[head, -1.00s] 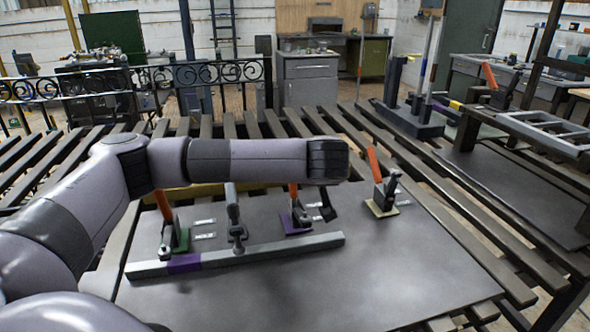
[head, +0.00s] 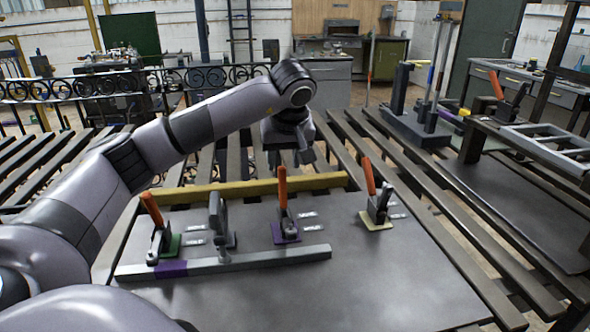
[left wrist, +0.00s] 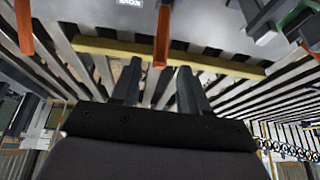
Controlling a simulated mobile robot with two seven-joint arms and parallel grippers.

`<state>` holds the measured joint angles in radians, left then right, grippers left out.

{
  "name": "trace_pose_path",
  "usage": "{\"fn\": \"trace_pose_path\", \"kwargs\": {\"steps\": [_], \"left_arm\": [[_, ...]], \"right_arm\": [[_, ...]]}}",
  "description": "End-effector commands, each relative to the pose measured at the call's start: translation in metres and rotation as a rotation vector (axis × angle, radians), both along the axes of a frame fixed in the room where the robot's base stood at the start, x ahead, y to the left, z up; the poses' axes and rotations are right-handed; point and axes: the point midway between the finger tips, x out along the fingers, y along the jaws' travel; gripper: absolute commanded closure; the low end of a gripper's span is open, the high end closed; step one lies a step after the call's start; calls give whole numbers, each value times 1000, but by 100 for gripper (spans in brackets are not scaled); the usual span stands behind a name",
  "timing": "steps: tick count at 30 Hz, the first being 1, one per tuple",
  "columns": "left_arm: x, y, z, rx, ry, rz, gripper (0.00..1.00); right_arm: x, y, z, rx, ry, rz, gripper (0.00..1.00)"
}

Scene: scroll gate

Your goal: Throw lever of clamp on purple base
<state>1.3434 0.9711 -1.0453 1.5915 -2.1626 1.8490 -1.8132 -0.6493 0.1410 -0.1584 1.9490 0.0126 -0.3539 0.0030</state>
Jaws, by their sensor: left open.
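The clamp on the purple base (head: 287,237) stands near the middle of the grey plate, its orange lever (head: 282,190) upright. My left gripper (head: 296,157) is open and empty, pointing down beyond the clamp and above the plate's far edge. In the left wrist view an orange lever (left wrist: 162,40) hangs ahead of the two spread fingers (left wrist: 156,85), apart from them. A clamp on a green base (head: 166,244) stands at the left, and one on a yellowish base (head: 377,221) at the right, both with orange levers. My right gripper is not in view.
A grey bar (head: 225,262) with a purple band lies along the plate's near side. A grey upright clamp (head: 219,225) stands between the green and purple bases. A yellow bar (head: 240,188) runs behind them. The plate's front right (head: 400,280) is clear.

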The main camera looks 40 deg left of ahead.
Motion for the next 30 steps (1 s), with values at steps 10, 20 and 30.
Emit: {"fn": "trace_pose_path", "kwargs": {"steps": [10,20,30], "left_arm": [[2,12,-19,-54,24,-12,55],[12,24,-57,-54,21,-13,55],[13,25,-60,-53,19,-14,62]], "right_arm": [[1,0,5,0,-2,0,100],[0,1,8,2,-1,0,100],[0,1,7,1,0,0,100]]}}
